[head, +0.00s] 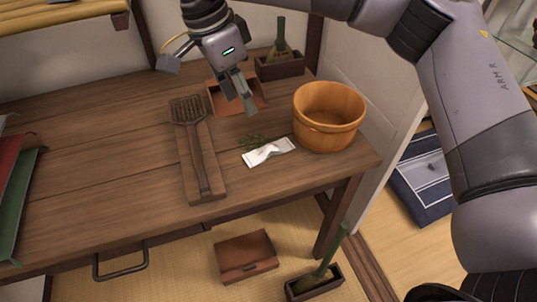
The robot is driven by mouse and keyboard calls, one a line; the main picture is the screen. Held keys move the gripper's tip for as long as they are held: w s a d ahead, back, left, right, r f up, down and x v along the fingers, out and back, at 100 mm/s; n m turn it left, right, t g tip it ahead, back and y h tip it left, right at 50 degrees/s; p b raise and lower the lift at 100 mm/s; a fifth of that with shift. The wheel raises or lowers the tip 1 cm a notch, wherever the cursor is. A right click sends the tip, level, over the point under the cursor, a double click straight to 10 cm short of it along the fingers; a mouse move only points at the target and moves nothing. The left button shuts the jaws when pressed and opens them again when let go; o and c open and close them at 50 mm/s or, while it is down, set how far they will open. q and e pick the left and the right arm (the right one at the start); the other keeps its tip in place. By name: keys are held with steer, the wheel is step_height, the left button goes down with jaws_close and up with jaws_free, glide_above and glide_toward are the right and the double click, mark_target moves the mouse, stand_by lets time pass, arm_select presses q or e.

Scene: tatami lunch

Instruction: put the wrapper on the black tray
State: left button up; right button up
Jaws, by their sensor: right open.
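The white wrapper (270,152), with a small red mark, lies on the wooden table (120,150) near its right front. My right gripper (248,108) is above the table, behind and left of the wrapper, pointing down and apart from it. It is open, with nothing seen between its fingers. I see no tray that is clearly black. A shallow brown tray (218,100) stands behind the gripper, partly hidden by it. My left gripper is not in view.
A wooden tub (328,115) stands right of the wrapper, with a green sprig (254,143) close by. A board (203,168) with a wire-headed tool lies left. A dark planter box (280,68) stands at the back. The table's left-middle is clear.

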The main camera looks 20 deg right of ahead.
steer(key=d, duration=0.2)
steer(key=b, duration=0.2)
glide_above(269, 145)
steer(key=a, duration=0.2)
steer(key=x, duration=0.3)
steer(key=a+x, duration=0.1)
steer(key=x, duration=0.2)
steer(key=a+x, duration=0.1)
steer(key=x, duration=0.2)
steer(key=shift+s+f, duration=0.3)
steer(key=shift+f, duration=0.3)
steer(key=shift+x, duration=3.15)
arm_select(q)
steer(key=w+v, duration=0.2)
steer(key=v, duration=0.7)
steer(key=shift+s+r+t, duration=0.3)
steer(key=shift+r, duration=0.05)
arm_select(e)
steer(key=shift+a, duration=0.2)
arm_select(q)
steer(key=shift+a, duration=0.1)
arm_select(e)
steer(key=shift+c, duration=0.6)
steer(key=c, duration=0.7)
steer(key=shift+r, duration=0.1)
